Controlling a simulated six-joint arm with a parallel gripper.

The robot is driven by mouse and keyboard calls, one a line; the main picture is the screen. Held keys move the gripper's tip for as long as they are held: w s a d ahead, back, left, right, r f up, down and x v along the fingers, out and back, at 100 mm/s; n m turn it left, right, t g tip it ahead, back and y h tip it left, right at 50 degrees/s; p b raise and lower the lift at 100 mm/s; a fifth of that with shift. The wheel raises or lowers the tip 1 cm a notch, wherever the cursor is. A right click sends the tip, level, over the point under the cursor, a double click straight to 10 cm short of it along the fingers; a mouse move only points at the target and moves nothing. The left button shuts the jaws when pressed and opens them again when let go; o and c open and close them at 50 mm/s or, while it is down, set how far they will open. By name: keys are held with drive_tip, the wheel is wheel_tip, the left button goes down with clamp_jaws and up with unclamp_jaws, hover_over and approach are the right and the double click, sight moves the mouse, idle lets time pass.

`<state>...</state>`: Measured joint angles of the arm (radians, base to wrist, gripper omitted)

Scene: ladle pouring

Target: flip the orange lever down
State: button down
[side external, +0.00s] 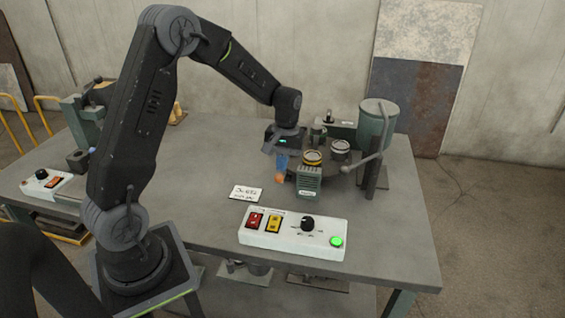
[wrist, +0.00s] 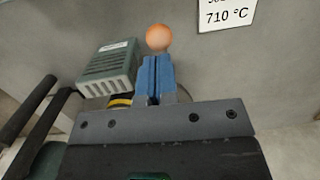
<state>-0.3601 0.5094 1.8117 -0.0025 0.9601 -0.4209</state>
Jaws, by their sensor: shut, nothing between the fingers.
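The orange lever's round knob (wrist: 158,37) shows just beyond my fingertips in the wrist view. In the side view an orange spot (side external: 280,178) shows right at the lower end of my fingers; the lever's shaft is hidden. My gripper (side external: 281,169) points down beside the green-grey vented box (side external: 308,182). Its blue fingers (wrist: 157,60) are shut together with nothing between them. The knob looks very close to the tips, but I cannot tell whether they touch it.
The vented box (wrist: 108,67) is left of my fingers in the wrist view. A white control panel (side external: 292,232) with red and yellow switches, a black knob and a green button stands in front. A card (side external: 246,193) lies nearby. A green drum (side external: 377,122) stands behind right.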

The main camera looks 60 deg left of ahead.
sight(280, 175)
idle(0.3)
drive_tip(key=shift+s+d+f+t+y, duration=0.45)
drive_tip(key=shift+f+t+y, duration=0.1)
drive_tip(key=shift+f, duration=0.15)
drive_tip(key=shift+s+d+f+t+y, duration=0.45)
drive_tip(key=shift+f+y, duration=0.1)
drive_tip(key=shift+f, duration=0.15)
drive_tip(key=shift+s+d+f, duration=0.1)
drive_tip(key=shift+d+f, duration=0.05)
drive_tip(key=shift+f, duration=0.15)
drive_tip(key=shift+r, duration=0.9)
